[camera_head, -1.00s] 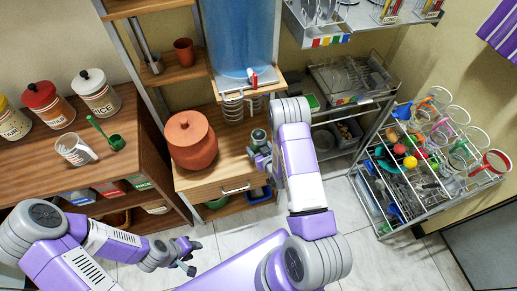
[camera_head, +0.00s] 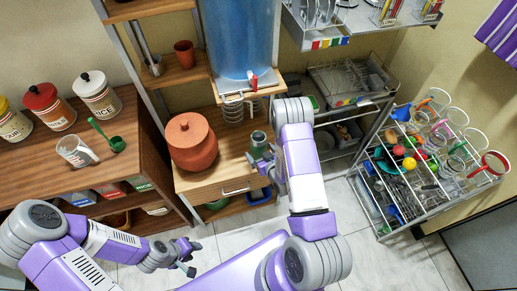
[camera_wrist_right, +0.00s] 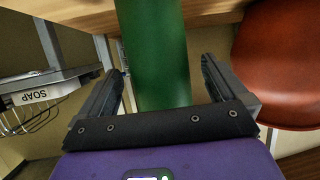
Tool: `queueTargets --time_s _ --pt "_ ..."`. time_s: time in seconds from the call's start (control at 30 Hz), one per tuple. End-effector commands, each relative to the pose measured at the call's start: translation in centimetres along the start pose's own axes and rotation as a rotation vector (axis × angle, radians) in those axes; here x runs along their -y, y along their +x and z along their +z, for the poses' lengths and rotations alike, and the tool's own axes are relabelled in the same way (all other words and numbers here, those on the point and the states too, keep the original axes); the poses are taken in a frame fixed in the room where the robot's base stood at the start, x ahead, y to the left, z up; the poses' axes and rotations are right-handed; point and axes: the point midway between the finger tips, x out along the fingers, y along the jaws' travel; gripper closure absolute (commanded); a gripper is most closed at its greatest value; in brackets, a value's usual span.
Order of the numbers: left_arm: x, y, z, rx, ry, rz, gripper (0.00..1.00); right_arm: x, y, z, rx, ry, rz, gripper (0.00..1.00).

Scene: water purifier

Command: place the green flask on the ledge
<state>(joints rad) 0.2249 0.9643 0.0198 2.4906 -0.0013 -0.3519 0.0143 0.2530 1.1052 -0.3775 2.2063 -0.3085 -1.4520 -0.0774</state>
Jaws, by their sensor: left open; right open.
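The green flask (camera_head: 258,141) stands upright on the wooden cabinet top (camera_head: 228,150), right of the clay pot. In the right wrist view it is a large green cylinder (camera_wrist_right: 155,50) in line with the gap between my fingers. My right gripper (camera_head: 260,166) is open, just in front of the flask on the near side. It also shows in the wrist view (camera_wrist_right: 163,85), with visible gaps on both sides of the flask. My left gripper (camera_head: 190,257) is open and empty over the floor. A wooden ledge (camera_head: 265,88) lies under the blue water tank; I cannot tell whether it is the task's ledge.
The lidded clay pot (camera_head: 192,143) stands close left of the flask and right in the wrist view (camera_wrist_right: 282,65). The blue tank (camera_head: 240,40) has a red tap (camera_head: 252,77). A dish rack (camera_head: 425,170) is at the right.

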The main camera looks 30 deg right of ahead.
Motion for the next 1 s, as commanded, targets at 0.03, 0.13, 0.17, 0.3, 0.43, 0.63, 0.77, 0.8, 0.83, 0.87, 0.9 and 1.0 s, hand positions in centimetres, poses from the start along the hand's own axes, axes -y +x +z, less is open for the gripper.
queueTargets --time_s 0.03,0.13,0.17,0.3,0.43,0.63,0.77,0.8,0.83,0.87,0.9,1.0 --pt "-0.2 -0.4 0.0 0.000 0.000 0.000 0.57 -0.1 -1.3 -0.1 0.005 0.003 0.002 0.01" --pt "-0.3 -0.8 0.0 0.000 0.000 0.000 0.57 -0.1 -3.6 -0.1 0.004 0.003 0.002 0.01" --pt "-0.3 -0.9 0.0 0.000 0.000 0.000 0.57 -0.1 -4.3 -0.1 0.005 0.003 0.002 0.01" --pt "-0.5 -1.3 0.1 0.000 0.000 0.000 0.57 -0.1 -6.9 -0.1 0.003 0.003 0.002 0.01" --pt "-0.5 -1.4 0.1 0.000 0.000 0.000 0.57 0.0 -8.6 0.0 0.003 0.001 0.001 0.01" --pt "-0.6 -1.5 0.1 0.000 0.000 0.000 0.57 0.8 -9.2 0.8 0.054 0.020 -0.009 0.01" --pt "-0.6 -1.5 0.1 0.000 0.000 0.000 0.57 3.2 -8.8 3.2 0.221 0.078 -0.038 0.01" --pt "-0.6 -1.5 0.1 0.000 0.000 0.000 0.57 4.2 -8.8 4.2 0.293 0.102 -0.051 0.01" --pt "-0.6 -1.5 0.1 0.000 0.000 0.000 0.57 5.1 -9.0 5.0 0.350 0.122 -0.061 0.01" --pt "-0.6 -1.5 0.1 0.000 0.000 0.000 0.57 6.1 -9.2 5.7 0.408 0.142 -0.072 0.01" --pt "-0.6 -1.5 0.1 0.000 0.000 0.000 0.57 7.3 -9.6 6.6 0.488 0.167 -0.086 0.01" --pt "-0.6 -1.5 0.1 0.000 0.000 0.000 0.57 10.6 -11.3 8.5 0.684 0.230 -0.125 0.01"
